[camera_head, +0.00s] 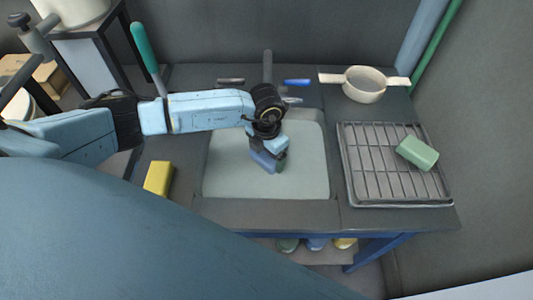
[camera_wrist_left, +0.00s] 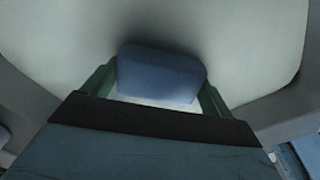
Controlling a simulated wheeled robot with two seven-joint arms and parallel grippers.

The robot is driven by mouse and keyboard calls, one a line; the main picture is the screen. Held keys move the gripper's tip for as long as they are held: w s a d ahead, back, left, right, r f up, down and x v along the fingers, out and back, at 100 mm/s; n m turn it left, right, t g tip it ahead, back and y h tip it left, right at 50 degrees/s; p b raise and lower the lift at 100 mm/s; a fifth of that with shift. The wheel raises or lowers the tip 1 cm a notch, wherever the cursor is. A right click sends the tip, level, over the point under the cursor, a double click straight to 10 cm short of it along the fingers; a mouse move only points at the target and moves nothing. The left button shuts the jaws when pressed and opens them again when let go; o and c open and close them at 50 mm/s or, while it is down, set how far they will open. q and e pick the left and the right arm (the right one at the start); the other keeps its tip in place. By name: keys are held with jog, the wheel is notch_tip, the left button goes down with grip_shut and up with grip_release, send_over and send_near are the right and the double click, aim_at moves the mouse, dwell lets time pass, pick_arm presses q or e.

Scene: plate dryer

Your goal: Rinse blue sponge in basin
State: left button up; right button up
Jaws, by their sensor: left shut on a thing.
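My left gripper (camera_head: 273,160) is over the basin (camera_head: 225,180), pointing down into it. In the left wrist view my gripper (camera_wrist_left: 158,92) is shut on the blue sponge (camera_wrist_left: 160,72), with one green finger at each side of it. In the head view only a small part of the sponge (camera_head: 265,160) shows under the wrist. The basin (camera_wrist_left: 265,45) fills most of the wrist view behind the sponge. I cannot tell whether the sponge touches the basin floor. My right gripper is not in view.
A yellow sponge (camera_head: 158,178) lies left of the basin. A wire rack (camera_head: 375,165) with a green sponge (camera_head: 417,152) is at the right. A white two-handled pot (camera_head: 364,84) stands behind the rack. A faucet (camera_head: 267,65) rises behind the basin, near my wrist.

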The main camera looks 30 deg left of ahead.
pick_arm(q)
notch_tip(320, 180, up, 5)
jog(key=p, duration=0.3)
jog(key=shift+p, duration=0.35)
jog(key=shift+r+p, duration=1.9)
jog(key=shift+r, duration=0.55)
